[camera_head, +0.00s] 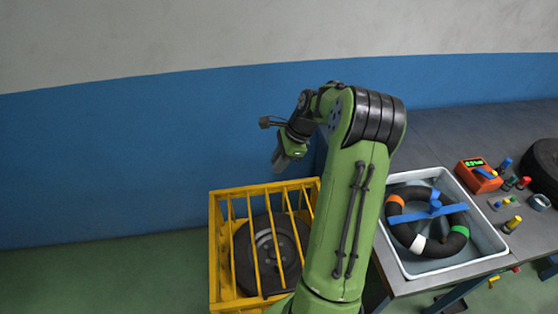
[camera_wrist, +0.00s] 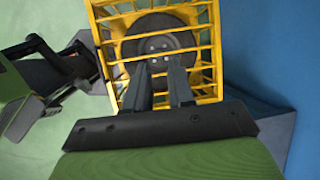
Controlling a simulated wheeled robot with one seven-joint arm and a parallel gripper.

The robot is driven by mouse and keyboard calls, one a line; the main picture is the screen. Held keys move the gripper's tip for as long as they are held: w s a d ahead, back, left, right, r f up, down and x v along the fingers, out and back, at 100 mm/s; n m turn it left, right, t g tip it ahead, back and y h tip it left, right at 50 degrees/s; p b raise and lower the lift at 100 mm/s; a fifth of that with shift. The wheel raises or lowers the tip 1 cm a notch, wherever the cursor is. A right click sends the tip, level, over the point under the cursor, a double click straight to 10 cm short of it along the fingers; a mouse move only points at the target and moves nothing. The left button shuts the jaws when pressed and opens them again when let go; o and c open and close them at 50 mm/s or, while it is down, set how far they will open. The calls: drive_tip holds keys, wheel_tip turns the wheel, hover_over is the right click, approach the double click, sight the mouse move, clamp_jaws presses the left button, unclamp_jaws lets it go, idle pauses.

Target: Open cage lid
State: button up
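The yellow cage (camera_head: 216,240) stands on the floor left of my arm, with its barred lid (camera_head: 262,190) lying across the top. A dark wheel (camera_head: 268,250) is inside it, seen through the bars. My gripper (camera_head: 279,166) points down above the cage's far right side, apart from the bars. In the wrist view, the cage (camera_wrist: 107,55) lies beyond my gripper (camera_wrist: 159,78). Its two fingers are spread, with a gap between them and nothing held. The cage's right side is partly hidden by my arm in the head view.
A grey table (camera_head: 450,130) stands at right. It bears a white basin (camera_head: 492,240) with a tire tube inside, an orange device (camera_head: 477,176), small coloured tools and a black tire (camera_head: 545,165). A blue and white wall (camera_head: 110,150) rises behind the cage. The green floor at left is clear.

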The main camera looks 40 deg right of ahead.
drive_tip(key=shift+o, duration=1.4)
drive_tip(key=p+v, duration=0.3)
drive_tip(key=v, duration=1.2)
drive_tip(key=shift+r, duration=0.35)
drive_tip(key=shift+s+d, duration=0.1)
drive_tip(key=shift+c, duration=0.2)
